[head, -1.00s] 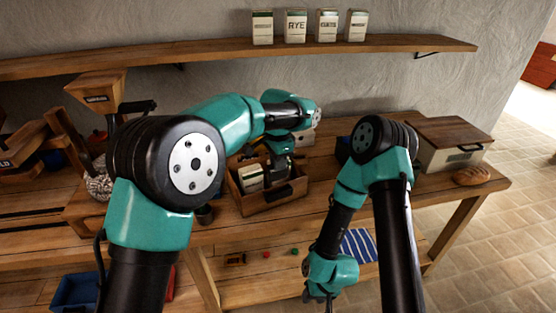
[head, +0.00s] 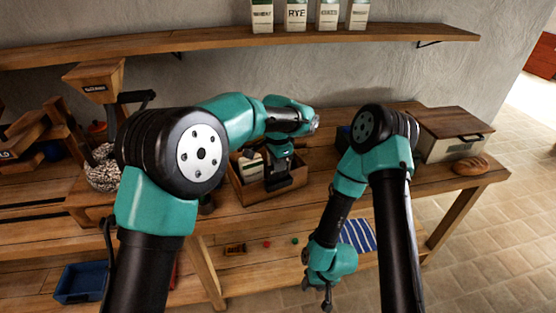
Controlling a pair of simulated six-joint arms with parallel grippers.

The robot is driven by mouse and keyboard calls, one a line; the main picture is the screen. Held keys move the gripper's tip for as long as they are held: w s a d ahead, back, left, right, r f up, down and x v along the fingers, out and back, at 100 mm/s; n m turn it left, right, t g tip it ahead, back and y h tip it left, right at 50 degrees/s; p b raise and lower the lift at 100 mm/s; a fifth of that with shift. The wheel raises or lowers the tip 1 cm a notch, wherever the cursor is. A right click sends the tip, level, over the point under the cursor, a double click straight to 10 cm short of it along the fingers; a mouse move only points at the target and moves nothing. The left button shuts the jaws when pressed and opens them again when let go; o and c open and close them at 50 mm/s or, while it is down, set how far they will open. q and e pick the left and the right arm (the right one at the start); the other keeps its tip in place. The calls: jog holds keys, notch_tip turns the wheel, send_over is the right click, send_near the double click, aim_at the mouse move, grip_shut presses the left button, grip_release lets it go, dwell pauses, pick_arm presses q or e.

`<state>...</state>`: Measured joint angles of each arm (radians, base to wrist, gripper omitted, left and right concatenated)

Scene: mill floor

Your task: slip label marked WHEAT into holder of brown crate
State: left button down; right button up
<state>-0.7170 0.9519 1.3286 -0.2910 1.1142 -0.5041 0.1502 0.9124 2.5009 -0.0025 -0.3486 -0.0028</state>
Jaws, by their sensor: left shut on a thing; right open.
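The brown wooden crate (head: 295,191) stands on the bench in the middle of the head view, with a pale bag (head: 250,166) inside. My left gripper (head: 277,184) points down at the crate, in front of its interior. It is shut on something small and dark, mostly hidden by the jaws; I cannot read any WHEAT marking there. The crate's label holder cannot be made out. My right gripper (head: 326,300) hangs low in front of the bench, open and empty.
A lower shelf holds a small brown plate (head: 235,249) and red and green bits. A pale box (head: 456,148) and a loaf (head: 470,166) stand at the right. Labelled bags line the wall shelf (head: 200,41). A hopper (head: 94,78) stands at the left.

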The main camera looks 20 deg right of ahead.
pick_arm(q)
jog(key=shift+f, duration=0.9)
jog(key=c, duration=1)
grip_release()
jog(key=shift+c, duration=0.2)
notch_tip(320, 180, up, 17)
jog(key=shift+r, duration=0.2)
jog(key=shift+a+f, duration=0.1)
